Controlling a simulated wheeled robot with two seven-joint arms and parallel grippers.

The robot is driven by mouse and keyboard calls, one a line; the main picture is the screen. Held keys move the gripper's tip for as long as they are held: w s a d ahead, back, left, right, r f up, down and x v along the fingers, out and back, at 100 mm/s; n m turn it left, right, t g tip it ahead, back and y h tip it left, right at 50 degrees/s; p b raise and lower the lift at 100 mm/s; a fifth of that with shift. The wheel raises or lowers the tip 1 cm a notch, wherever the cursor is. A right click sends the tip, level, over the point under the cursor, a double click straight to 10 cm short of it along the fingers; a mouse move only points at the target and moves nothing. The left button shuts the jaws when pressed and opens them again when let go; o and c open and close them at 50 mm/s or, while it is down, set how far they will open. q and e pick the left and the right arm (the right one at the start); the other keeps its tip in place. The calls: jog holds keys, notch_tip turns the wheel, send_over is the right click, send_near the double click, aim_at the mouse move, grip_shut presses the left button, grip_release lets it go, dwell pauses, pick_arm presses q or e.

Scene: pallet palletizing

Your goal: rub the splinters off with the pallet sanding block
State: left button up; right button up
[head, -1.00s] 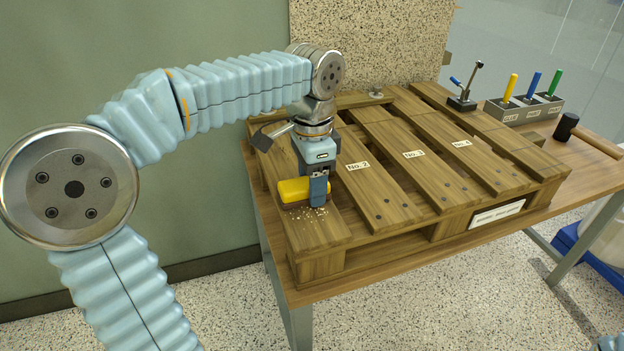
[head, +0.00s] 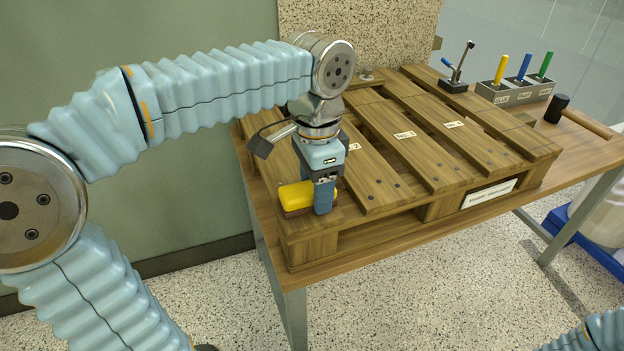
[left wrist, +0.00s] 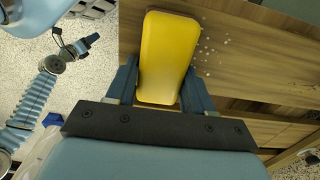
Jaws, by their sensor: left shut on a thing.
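The wooden pallet (head: 425,162) lies on the workbench. My left gripper (head: 322,196) is shut on the sanding block (head: 293,196), which has a yellow top and a brown underside. The block is at the near end of the pallet's leftmost board, and it appears to rest on the wood. The left wrist view shows the yellow block (left wrist: 166,55) between both fingers. Pale splinters (left wrist: 209,46) lie scattered on the board just beside the block there. In the head view they are hidden. My right gripper (left wrist: 88,42) appears small in the left wrist view, its jaws unclear.
A holder (head: 515,93) with yellow, blue and green handled tools stands at the back right. A lever tool (head: 455,78) is beside it, and a mallet (head: 580,118) lies at the bench's right. A blue-based container (head: 590,235) stands on the floor at right.

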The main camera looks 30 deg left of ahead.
aim_at(299, 177)
pick_arm(q)
jog(key=shift+s+d+f, duration=0.15)
jog(key=shift+s+d, duration=0.15)
jog(key=shift+s, duration=0.1)
jog(key=shift+s+a, duration=0.15)
jog(key=shift+a, duration=0.1)
jog(key=shift+w+a+r+p, duration=0.25)
jog(key=shift+w+a+p, duration=0.35)
jog(key=shift+w+a, duration=0.1)
jog(key=shift+w+a+f+p, duration=0.1)
jog(key=shift+w+a+p, duration=0.2)
jog(key=shift+w+a, duration=1.55)
jog(key=shift+a, duration=0.35)
jog(key=shift+s+d+b, duration=0.4)
jog(key=shift+s+d, duration=1.3)
jog(key=shift+d, duration=0.3)
jog(key=shift+s+d+f, duration=0.15)
jog(key=shift+s+d, duration=0.7)
jog(key=shift+d, duration=0.15)
